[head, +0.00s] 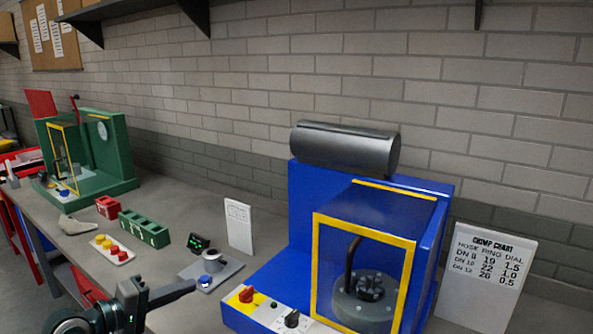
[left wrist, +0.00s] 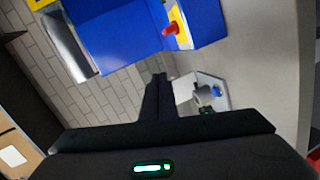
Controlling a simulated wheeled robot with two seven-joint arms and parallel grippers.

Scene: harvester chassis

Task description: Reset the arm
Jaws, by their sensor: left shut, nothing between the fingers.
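My left gripper (head: 190,288) comes in at the lower left of the head view, over the front of the bench. Its dark fingers are shut together with nothing between them, and they also show in the left wrist view (left wrist: 158,85). The fingers point towards the blue crimping machine (head: 268,283) and are apart from it. A small grey fixture (head: 222,270) with a blue button lies just behind the fingertips in the head view; it also shows in the left wrist view (left wrist: 190,88). My right gripper is in neither view.
The blue machine has a yellow-framed guard (head: 318,262), a red knob (head: 246,293) and a dark cylinder (head: 345,148) on top. A green machine (head: 112,155) stands far left. A green block (head: 144,228), a red block (head: 108,207) and a crimp chart (head: 487,270) stand on the grey bench.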

